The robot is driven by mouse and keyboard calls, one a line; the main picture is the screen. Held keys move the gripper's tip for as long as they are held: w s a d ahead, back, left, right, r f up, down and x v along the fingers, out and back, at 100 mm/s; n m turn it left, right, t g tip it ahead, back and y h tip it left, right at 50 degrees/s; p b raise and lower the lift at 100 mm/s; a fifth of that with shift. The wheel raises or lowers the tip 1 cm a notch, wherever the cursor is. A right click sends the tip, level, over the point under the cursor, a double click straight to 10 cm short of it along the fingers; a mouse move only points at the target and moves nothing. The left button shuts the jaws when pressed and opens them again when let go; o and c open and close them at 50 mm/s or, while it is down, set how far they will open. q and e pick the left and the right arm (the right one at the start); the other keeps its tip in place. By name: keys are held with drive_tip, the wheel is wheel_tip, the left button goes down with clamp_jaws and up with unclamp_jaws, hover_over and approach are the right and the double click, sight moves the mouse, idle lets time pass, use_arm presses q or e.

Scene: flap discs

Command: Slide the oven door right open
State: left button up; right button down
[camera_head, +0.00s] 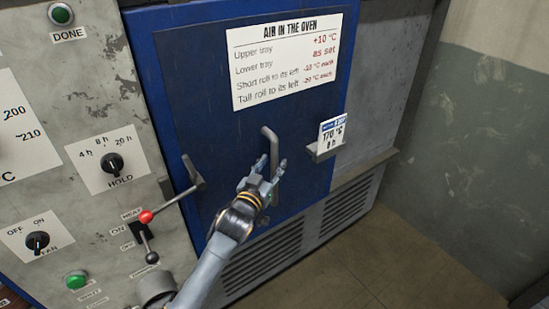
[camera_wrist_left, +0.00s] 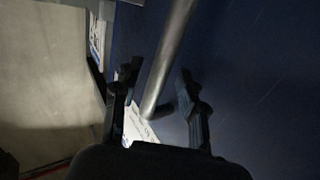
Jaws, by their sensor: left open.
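The blue oven door (camera_head: 215,130) stands in the middle of the head view, with a printed sign on its upper part. A grey bar handle (camera_head: 269,145) is fixed upright on the door. My left gripper (camera_head: 268,168) is at the handle's lower part, its fingers apart. In the left wrist view, the handle (camera_wrist_left: 170,60) runs down between the two open fingertips (camera_wrist_left: 155,85), and neither finger visibly presses on it. The blue door face (camera_wrist_left: 245,60) fills the right of that view. My right gripper is not in view.
A small holder with a 170 °C card (camera_head: 331,136) sticks out right of the handle. Vent grilles (camera_head: 262,262) lie below. Floor at right (camera_head: 420,260) is clear.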

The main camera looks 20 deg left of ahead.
use_arm(q)
drive_tip(key=shift+w+d, duration=0.1)
drive_tip(key=shift+w, duration=1.05)
clamp_jaws()
